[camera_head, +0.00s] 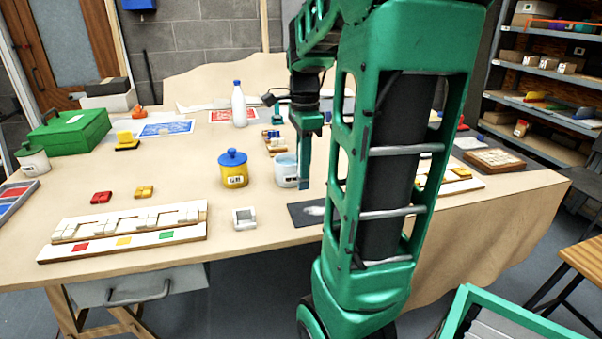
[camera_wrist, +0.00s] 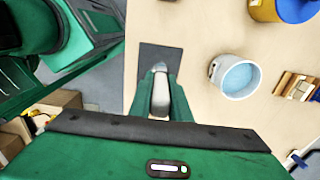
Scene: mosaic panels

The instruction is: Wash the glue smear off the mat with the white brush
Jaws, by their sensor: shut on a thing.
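The dark mat (camera_head: 300,216) lies near the table's front edge, partly hidden by my arm. A pale glue smear (camera_head: 313,210) shows on it. My gripper (camera_head: 305,184) points down above the table, beside the white cup of blue water (camera_head: 287,174). In the wrist view my gripper (camera_wrist: 161,98) is shut on the white brush (camera_wrist: 160,100), which points toward the mat (camera_wrist: 151,53). Whether the brush touches the mat cannot be told. The cup (camera_wrist: 238,77) stands right of the mat in the wrist view.
A yellow jar with a blue lid (camera_head: 233,170) stands left of the cup. A small white square frame (camera_head: 244,218) lies left of the mat. A long panel with tiles (camera_head: 125,232) lies at the front left. A white bottle (camera_head: 239,104) stands farther back.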

